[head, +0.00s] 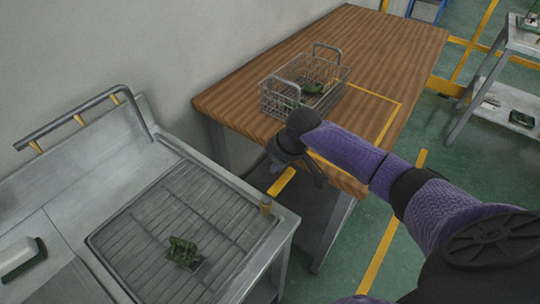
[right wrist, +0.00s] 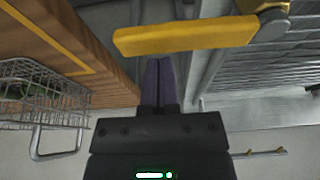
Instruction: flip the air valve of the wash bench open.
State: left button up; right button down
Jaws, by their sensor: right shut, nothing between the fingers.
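The wash bench (head: 205,165) is at the left in the head view. Its air valve has a brass-coloured body (head: 266,205) at the near right corner and a yellow lever (head: 283,182) pointing out past the bench edge towards the table. In the right wrist view the yellow lever (right wrist: 185,36) lies across the top, with its pivot (right wrist: 273,22) at the right. My right gripper (right wrist: 157,62) is shut and empty, its purple fingertips just short of the lever's edge in the picture; contact cannot be told. In the head view its fingers are mostly hidden. My left gripper is not in view.
A wooden table (head: 365,45) stands beyond the bench, with a wire basket (head: 268,101) holding green parts. A green part (head: 182,252) lies on the bench's drain grid (head: 130,232). A rail (head: 75,117) runs along the bench's back. A gap separates bench and table.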

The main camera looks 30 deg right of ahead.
aim_at(291, 176)
jog(key=shift+s+d, duration=0.15)
jog(key=shift+s, duration=0.3)
jog(key=shift+s+d+r+m+p, duration=0.25)
jog(key=shift+s+m+p, duration=0.4)
jog(key=shift+p, duration=1)
jog(key=s+m+p, duration=0.1)
jog(key=m+p, duration=0.1)
jog(key=p, duration=0.1)
jog(key=s+d+m+h+p, duration=0.1)
jog(key=m+p, duration=0.1)
jog(key=p, duration=0.1)
jog(key=shift+r+h+p, duration=0.2)
jog(key=shift+h+p, duration=0.1)
jog(key=shift+p, duration=0.1)
jog(key=s+a+m+g+h+p, duration=0.1)
jog(key=s+a+m+h+p, duration=0.2)
jog(key=s+m+p, duration=0.5)
jog(key=m+p, duration=0.1)
jog(key=m, duration=0.3)
jog(key=shift+f+g, duration=0.4)
jog(key=shift+s+a+p, duration=0.1)
jog(key=shift+a+p, duration=0.1)
jog(key=shift+p, duration=0.1)
